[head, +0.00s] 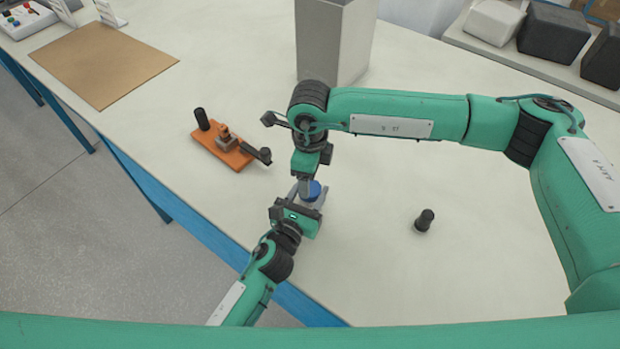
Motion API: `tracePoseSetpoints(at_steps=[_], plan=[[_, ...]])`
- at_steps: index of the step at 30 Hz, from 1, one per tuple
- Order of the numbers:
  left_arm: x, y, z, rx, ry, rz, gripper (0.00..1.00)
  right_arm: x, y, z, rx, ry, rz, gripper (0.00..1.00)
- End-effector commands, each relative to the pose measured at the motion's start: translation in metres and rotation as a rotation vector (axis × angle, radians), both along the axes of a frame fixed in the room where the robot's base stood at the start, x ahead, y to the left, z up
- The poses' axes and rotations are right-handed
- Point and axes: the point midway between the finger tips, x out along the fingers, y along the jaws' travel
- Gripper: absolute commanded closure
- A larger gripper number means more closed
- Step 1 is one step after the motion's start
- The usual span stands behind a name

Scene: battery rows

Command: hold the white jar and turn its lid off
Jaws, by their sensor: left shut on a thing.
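The white jar (319,204) stands on the pale table near its front edge, mostly hidden by my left gripper. Its blue lid (312,190) shows on top. My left gripper (305,204) comes in from the lower left and is shut on the jar. My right gripper (306,184) points down from above, with its fingertips at the lid. Whether its fingers are open or shut on the lid, or touch it, I cannot tell.
An orange toggle clamp (221,147) with black parts lies left of the jar. A small black knob (424,220) stands to the right. A tall grey box (334,45) is behind my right wrist. A brown mat (103,65) lies far left, dark and white bins (552,38) far right.

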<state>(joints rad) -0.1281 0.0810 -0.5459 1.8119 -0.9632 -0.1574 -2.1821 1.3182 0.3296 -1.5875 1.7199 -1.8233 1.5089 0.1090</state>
Motion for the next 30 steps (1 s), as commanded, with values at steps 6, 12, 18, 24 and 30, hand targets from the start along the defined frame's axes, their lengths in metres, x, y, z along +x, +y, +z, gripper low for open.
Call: tracePoseSetpoints(at_steps=[6, 12, 18, 24, 30], plan=[[0.0, 0.0, 0.0, 0.0, 0.0, 0.0, 1.0, 0.001, 0.0, 0.014, 0.0, 0.0, -0.127, 0.34], [0.0, 0.0, 0.0, 0.0, 0.0, 0.0, 1.0, 0.0, 0.0, 0.03, 0.002, 0.001, -0.294, 0.34], [0.0, 0.0, 0.0, -0.001, 0.0, 0.0, 1.0, -0.001, 0.0, 0.025, -0.001, 0.004, -0.352, 0.34], [0.0, 0.0, 0.0, 0.0, 0.0, -0.001, 1.0, -0.001, 0.0, -0.006, -0.002, 0.004, -0.35, 0.34], [0.0, 0.0, 0.0, 0.0, 0.0, -0.001, 1.0, -0.001, 0.0, -0.033, -0.001, 0.004, -0.35, 0.34]])
